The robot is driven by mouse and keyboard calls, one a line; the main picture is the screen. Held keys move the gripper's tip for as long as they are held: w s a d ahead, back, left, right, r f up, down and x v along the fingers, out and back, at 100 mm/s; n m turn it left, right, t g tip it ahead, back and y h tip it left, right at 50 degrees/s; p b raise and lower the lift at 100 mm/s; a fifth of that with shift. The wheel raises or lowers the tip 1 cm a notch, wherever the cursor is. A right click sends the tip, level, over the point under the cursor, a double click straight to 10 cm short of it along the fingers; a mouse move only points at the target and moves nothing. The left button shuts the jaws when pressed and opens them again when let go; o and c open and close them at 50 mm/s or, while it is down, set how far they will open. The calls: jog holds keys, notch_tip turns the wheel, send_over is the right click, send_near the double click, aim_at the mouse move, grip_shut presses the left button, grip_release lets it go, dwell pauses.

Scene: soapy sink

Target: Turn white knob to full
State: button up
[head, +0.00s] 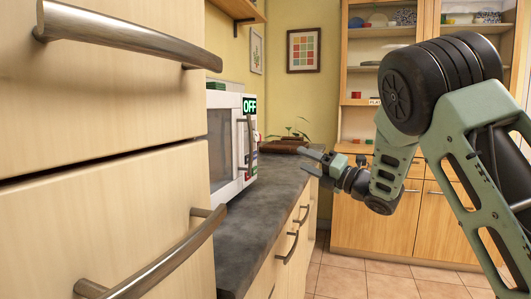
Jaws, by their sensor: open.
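A white microwave (228,140) stands on the dark counter at left centre. Its display (249,106) reads OFF in green. A vertical handle runs down its front, with small coloured marks beside it. I cannot clearly make out a white knob; it is too small or hidden at this angle. My gripper (307,161) is open and empty, its fingers pointing left toward the microwave. It appears near the counter's right edge, clearly apart from the microwave's front.
Wooden drawer fronts with metal handles (130,38) fill the near left. The dark counter (262,205) runs away from me, with a brown object (284,146) and plant farther back. Tall cabinets (345,215) stand behind; tiled floor (340,280) is clear.

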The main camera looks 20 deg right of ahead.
jog(key=n, duration=0.1)
jog(key=y+p, duration=0.1)
jog(key=p, duration=0.1)
send_near(257, 138)
jog(key=x, duration=0.8)
jog(key=shift+w+a+r, duration=0.15)
jog(key=c, duration=1)
